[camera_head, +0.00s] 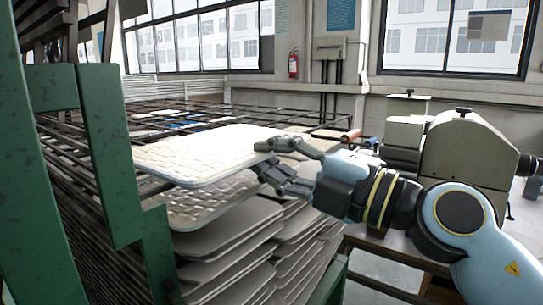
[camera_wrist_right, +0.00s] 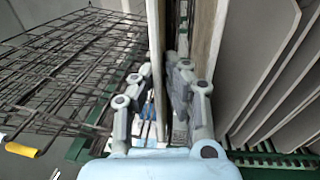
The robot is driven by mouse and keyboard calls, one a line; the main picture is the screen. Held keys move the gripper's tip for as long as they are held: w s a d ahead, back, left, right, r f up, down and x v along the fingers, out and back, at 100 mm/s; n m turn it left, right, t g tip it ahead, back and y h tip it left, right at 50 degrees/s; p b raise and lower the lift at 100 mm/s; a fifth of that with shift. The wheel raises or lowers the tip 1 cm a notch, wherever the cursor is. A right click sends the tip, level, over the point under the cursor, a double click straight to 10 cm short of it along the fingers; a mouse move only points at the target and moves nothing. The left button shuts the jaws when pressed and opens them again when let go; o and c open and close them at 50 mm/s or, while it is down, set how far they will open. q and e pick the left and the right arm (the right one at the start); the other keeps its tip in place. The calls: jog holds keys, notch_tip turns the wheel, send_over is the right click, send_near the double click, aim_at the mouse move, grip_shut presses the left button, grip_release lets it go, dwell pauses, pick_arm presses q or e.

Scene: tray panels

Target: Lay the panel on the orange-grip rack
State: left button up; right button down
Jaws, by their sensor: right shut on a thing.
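The panel (camera_head: 205,152) is a pale, flat board with a grid of raised cells. My right gripper (camera_head: 264,157) is shut on its right edge and holds it roughly level, just above another gridded panel (camera_head: 212,203) on the stack. In the right wrist view the held panel (camera_wrist_right: 157,60) shows edge-on between the fingers of the gripper (camera_wrist_right: 163,76). The rack is a dark wire shelf (camera_head: 245,109) behind the panel, with an orange grip (camera_head: 351,135) at its right end. In the right wrist view the rack's wires (camera_wrist_right: 75,75) and grip (camera_wrist_right: 22,150) lie left of the gripper. My left gripper is out of view.
Several grey trays (camera_head: 232,245) are stacked below the panel. A green frame post (camera_head: 110,150) stands close at the left. A grey machine (camera_head: 470,155) is at the right. Bluish items (camera_head: 180,122) show among the wires; the rack otherwise looks largely bare.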

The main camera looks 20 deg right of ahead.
jog(key=c, duration=1.4)
grip_release()
jog(key=shift+o, duration=0.2)
jog(key=shift+f, duration=0.4)
jog(key=r+v, duration=0.1)
jog(key=v, duration=0.6)
dwell(0.3)
jog(key=shift+s, duration=0.1)
dwell(0.4)
